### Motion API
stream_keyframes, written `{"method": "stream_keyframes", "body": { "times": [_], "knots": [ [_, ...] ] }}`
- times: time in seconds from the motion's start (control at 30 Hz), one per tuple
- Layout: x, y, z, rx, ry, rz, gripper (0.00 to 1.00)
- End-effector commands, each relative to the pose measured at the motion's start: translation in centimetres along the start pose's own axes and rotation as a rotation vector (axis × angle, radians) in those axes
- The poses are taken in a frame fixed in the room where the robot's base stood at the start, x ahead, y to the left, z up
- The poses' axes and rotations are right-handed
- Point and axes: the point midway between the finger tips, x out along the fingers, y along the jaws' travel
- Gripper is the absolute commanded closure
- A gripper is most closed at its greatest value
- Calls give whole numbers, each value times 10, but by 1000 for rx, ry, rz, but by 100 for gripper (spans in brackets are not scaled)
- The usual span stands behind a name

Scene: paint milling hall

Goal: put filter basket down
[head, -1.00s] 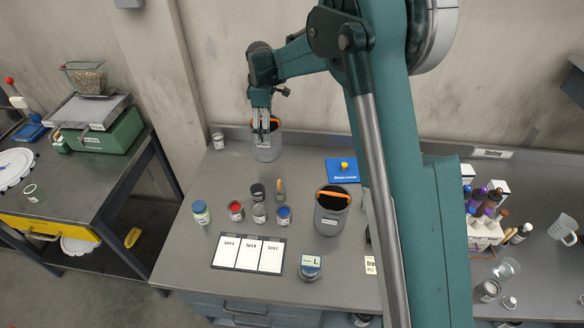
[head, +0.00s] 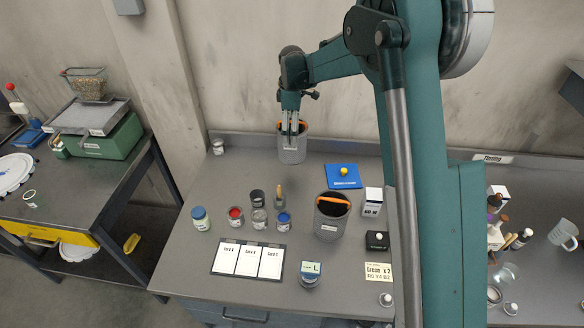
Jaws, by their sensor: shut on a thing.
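The filter basket appears to be the grey cylindrical container with an orange handle (head: 292,154), near the back wall in the head view. My gripper (head: 293,131) points down at its top and is shut on it, seemingly at the orange handle. The fingers hide part of the handle and rim. The basket looks upright. I cannot tell whether its bottom touches the bench or hangs just above it. A similar larger grey container with an orange handle (head: 331,222) stands nearer the front, apart from my gripper.
On the grey bench (head: 190,262) stand several small jars, including a blue-lidded one (head: 200,218). A card board (head: 248,260) lies in front and a blue mat with a yellow knob (head: 343,177) lies right of the basket. Bare bench lies between the basket and the jars.

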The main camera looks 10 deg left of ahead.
Motion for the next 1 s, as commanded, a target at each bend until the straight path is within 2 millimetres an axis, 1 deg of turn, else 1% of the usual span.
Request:
{"method": "stream_keyframes", "body": {
  "times": [0.17, 0.4, 0.5, 0.6, 0.9, 1.0],
  "knots": [
    [15, 0, 0, 0, 0, 0, 54],
    [47, 0, 0, 0, 0, 0, 54],
    [56, 0, 0, 0, -1, 0, 54],
    [60, 0, 0, 0, -1, 0, 54],
    [61, 0, 0, 0, -1, 0, 54],
    [64, 0, 0, 0, -1, 0, 54]
  ]
}}
